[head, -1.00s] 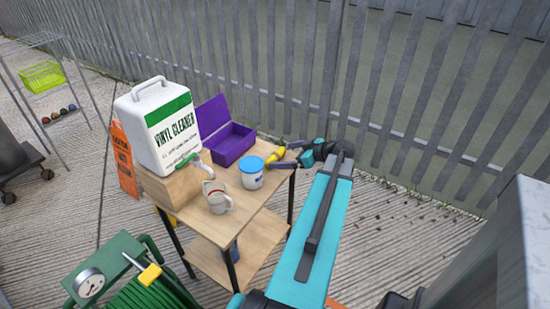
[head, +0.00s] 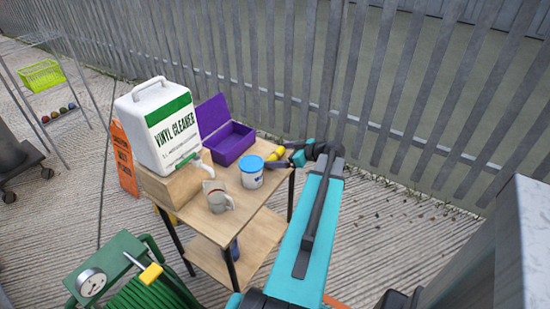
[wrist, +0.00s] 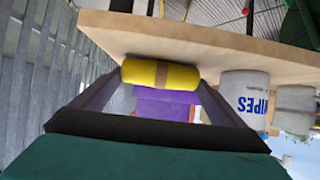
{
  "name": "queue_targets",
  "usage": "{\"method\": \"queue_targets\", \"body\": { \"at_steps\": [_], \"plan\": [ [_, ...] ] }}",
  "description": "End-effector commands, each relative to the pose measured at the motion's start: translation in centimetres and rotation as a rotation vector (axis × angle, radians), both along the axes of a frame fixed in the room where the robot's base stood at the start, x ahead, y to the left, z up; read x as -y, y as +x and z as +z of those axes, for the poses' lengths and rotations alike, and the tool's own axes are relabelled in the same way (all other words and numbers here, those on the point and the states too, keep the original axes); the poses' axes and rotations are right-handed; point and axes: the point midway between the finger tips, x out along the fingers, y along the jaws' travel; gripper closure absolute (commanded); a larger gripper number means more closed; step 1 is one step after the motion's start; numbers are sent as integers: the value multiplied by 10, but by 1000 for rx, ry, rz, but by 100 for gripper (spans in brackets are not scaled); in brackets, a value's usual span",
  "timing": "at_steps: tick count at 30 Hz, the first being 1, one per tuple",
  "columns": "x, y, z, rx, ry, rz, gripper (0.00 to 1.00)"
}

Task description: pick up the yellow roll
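The yellow roll (head: 276,155) lies on the wooden table's right back edge, partly hidden by my gripper (head: 279,157). The wrist picture is upside down, with the tabletop above the roll.
On the wooden table (head: 228,222) a blue-lidded wipes tub (head: 251,173) stands close to the roll. A purple open box (head: 232,145), a grey mug (head: 217,197) and a vinyl cleaner jug (head: 160,128) on a wooden block are farther left. A metal fence (head: 350,70) runs behind.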

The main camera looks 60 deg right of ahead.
Motion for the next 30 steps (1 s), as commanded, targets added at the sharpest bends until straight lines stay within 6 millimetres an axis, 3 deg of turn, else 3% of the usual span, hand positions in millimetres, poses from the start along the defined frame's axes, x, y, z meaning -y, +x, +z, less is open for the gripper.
{"method": "queue_targets", "body": {
  "at_steps": [2, 16, 27, 30],
  "plan": [
    [0, 0, 0, 0, 0, 0, 29],
    [0, 1, 6, 1, -2, 1, 29],
    [0, 1, 37, 2, -3, 1, 29],
    [-10, -18, 36, 1, 0, -2, 29]
  ]
}}
